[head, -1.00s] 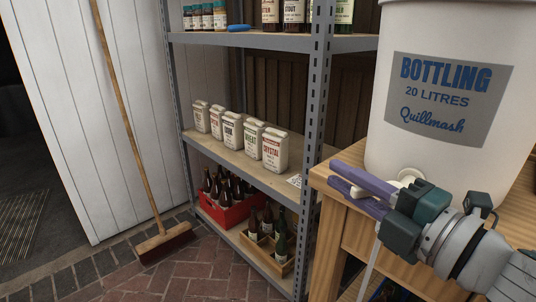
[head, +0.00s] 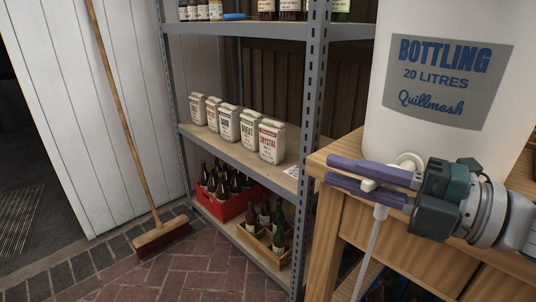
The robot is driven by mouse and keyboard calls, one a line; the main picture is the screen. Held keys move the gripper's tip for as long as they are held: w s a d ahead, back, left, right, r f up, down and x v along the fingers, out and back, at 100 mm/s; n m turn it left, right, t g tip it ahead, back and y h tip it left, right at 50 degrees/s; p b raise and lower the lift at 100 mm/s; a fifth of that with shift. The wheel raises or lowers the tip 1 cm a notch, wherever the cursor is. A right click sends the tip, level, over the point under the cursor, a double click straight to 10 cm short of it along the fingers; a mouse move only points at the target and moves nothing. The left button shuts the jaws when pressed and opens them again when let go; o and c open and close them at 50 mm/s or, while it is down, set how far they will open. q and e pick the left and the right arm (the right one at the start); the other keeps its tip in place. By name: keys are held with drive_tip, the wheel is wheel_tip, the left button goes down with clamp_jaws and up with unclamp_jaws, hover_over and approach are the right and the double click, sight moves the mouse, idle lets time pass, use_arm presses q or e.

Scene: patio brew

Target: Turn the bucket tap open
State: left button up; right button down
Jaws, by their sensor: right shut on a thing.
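The white bottling bucket (head: 400,128) with a grey "BOTTLING 20 LITRES" label stands on a wooden bench (head: 335,160) at the right. Its cream tap (head: 409,159) sits low on the bucket's front, partly hidden behind my right gripper (head: 345,171). The right gripper's two purple fingers reach in from the right and are shut on a small pale part of the tap (head: 369,185), seen between them. A pale tube (head: 372,250) hangs down below the fingers. My left gripper is not in view.
A metal shelf (head: 315,120) left of the bench holds paper malt bags (head: 271,141), a red crate (head: 236,203) of bottles and a wooden bottle carrier (head: 262,242). A broom (head: 161,238) leans on the white wall. The brick floor between is clear.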

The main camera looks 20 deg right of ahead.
drive_tip(key=c, duration=0.8)
unclamp_jaws()
drive_tip(key=shift+c, duration=0.2)
drive_tip(key=v, duration=1)
